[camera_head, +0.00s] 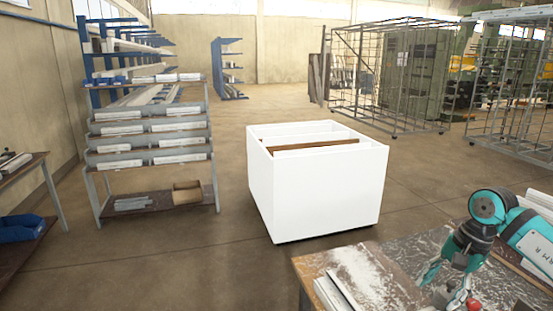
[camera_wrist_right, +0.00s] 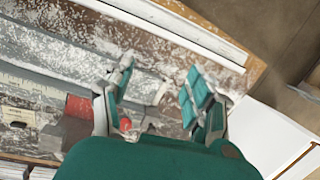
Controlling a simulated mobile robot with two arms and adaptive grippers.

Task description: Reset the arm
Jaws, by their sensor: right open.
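My right arm comes in from the right in the head view. Its teal right gripper (camera_head: 446,284) hangs low over the worn workbench (camera_head: 375,276). In the right wrist view the two fingers of the right gripper (camera_wrist_right: 160,85) stand apart with nothing held between them. The paint-flecked bench top (camera_wrist_right: 62,32) lies beneath them. My left arm and left gripper are not in view.
White profiles (camera_head: 334,295) lie along the bench's left part; a white profile (camera_wrist_right: 170,24) also shows in the wrist view. A small red part (camera_head: 473,304) is close to the gripper. A white box cart (camera_head: 315,190) stands beyond the bench. A profile rack (camera_head: 150,140) stands left.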

